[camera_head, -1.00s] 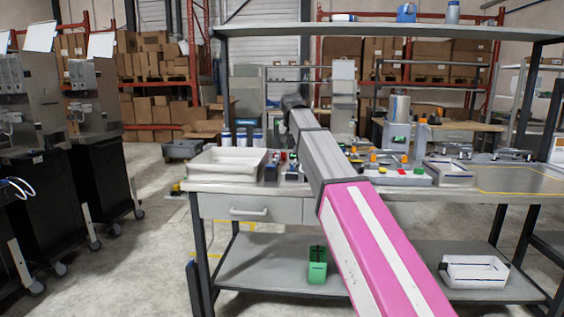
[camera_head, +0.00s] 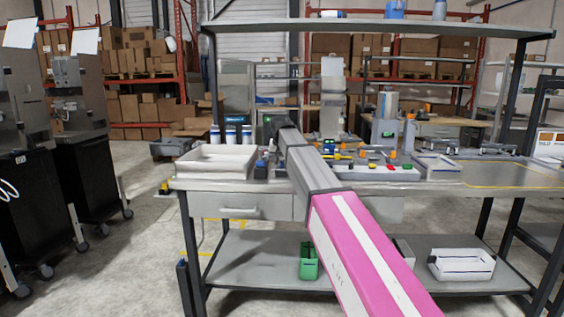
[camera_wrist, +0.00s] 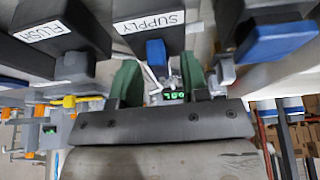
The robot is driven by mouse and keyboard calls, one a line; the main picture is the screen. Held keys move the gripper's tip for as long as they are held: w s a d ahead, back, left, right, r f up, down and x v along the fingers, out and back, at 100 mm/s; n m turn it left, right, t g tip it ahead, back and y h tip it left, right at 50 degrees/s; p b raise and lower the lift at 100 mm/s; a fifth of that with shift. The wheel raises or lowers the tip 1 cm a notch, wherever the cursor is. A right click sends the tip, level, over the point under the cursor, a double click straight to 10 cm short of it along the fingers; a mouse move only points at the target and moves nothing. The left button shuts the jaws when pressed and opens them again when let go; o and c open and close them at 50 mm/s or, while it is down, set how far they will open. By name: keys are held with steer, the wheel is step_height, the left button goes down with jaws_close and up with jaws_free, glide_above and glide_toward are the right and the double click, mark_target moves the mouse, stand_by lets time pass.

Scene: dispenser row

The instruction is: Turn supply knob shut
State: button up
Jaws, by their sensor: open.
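In the wrist view, a black block carries an upside-down white SUPPLY label (camera_wrist: 150,22). A small blue knob (camera_wrist: 156,52) projects from beneath that block. My gripper (camera_wrist: 160,75) is open, its two green fingers apart on the left and right of the blue knob. The knob shows between the fingers; I cannot tell whether either finger touches it. In the head view, my arm reaches over the bench and its far end hides the knob and most of my gripper.
A FLUSH label (camera_wrist: 62,32) is on the neighbouring block. A larger blue handle (camera_wrist: 277,38) is close on the right. A small green-digit display (camera_wrist: 174,96) shows between the fingers. In the head view, a white tray (camera_head: 214,162) is left on the bench, and an upper shelf (camera_head: 380,29) spans overhead.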

jaws_close()
steer(key=shift+m, duration=0.4)
steer(key=m, duration=0.2)
steer(key=m+h, duration=0.1)
steer(key=shift+a+m+h, duration=0.15)
steer(key=shift+m+h, duration=0.15)
steer(key=shift+m, duration=0.1)
steer(key=m, duration=0.2)
steer(key=m+g+h, duration=0.1)
steer(key=m, duration=0.1)
steer(key=shift+w+h, duration=0.1)
steer(key=shift+h, duration=0.2)
steer(key=m+g, duration=0.1)
steer(key=m, duration=0.1)
steer(key=m+h, duration=0.1)
steer(key=m, duration=0.2)
steer(key=shift+w+g, duration=0.1)
steer(key=shift+g, duration=0.3)
steer(key=m+g, duration=0.1)
steer(key=m, duration=0.3)
steer(key=shift+g, duration=0.3)
steer(key=shift+m, duration=0.3)
